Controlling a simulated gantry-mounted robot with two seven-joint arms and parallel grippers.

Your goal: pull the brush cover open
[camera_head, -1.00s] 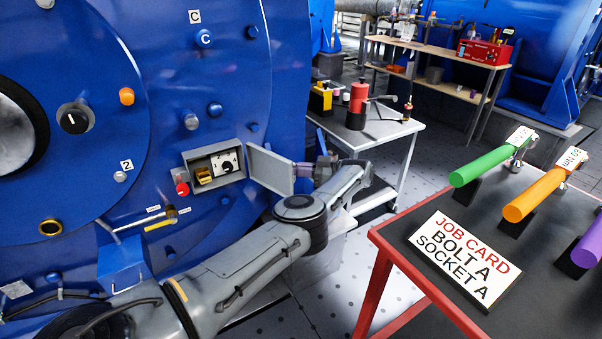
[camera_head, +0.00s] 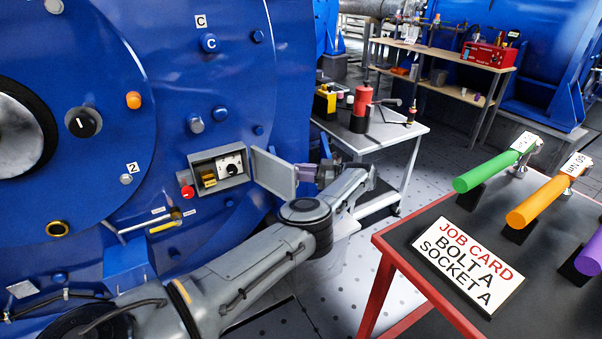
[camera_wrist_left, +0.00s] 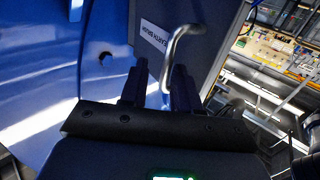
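The brush cover (camera_head: 273,173) is a grey door hinged on the right side of a small open box (camera_head: 219,171) on the blue motor. It stands swung out, showing a dial and a yellow part inside. In the left wrist view the cover (camera_wrist_left: 200,48) carries an "EARTH BRUSH" label and a bent metal handle (camera_wrist_left: 178,42). My left gripper (camera_wrist_left: 158,85) is at the cover's outer side, its dark fingers apart with the handle's lower end between them, close to the right finger. Whether they touch it is unclear. My right gripper is out of view.
A red-edged table (camera_head: 400,262) with a job card (camera_head: 467,261) and colored-handled tools stands at the right. A grey cart (camera_head: 385,135) with a red tool is behind my left arm. A red knob (camera_head: 187,192) sits beside the box.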

